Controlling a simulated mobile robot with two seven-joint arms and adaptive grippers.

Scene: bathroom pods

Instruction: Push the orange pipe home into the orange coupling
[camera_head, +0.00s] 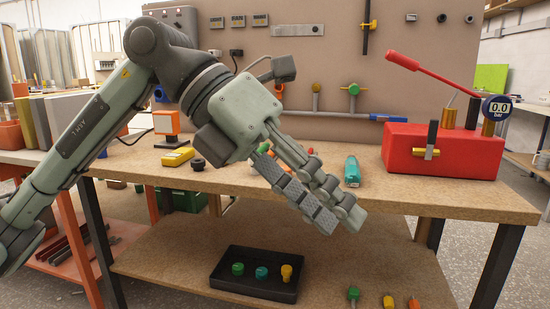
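My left gripper (341,224) hangs over the front edge of the bench, fingers pointing down and right. Its two fingers lie close side by side at a slant, and I cannot tell whether they are open or shut. I see nothing held in them. No orange pipe or orange coupling can be made out for certain. A small orange-topped piece (415,303) shows at the bottom edge, cut off by the frame. Small green and red pieces on the bench are partly hidden behind the gripper. My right gripper is not in view.
A wooden bench (455,197) carries a red box (440,151) with a lever and gauge, a teal tool (352,171), a yellow device (178,156) and an orange-framed box (167,122). A black tray (225,281) with three coloured fittings lies on the lower shelf (385,262). A pegboard stands behind.

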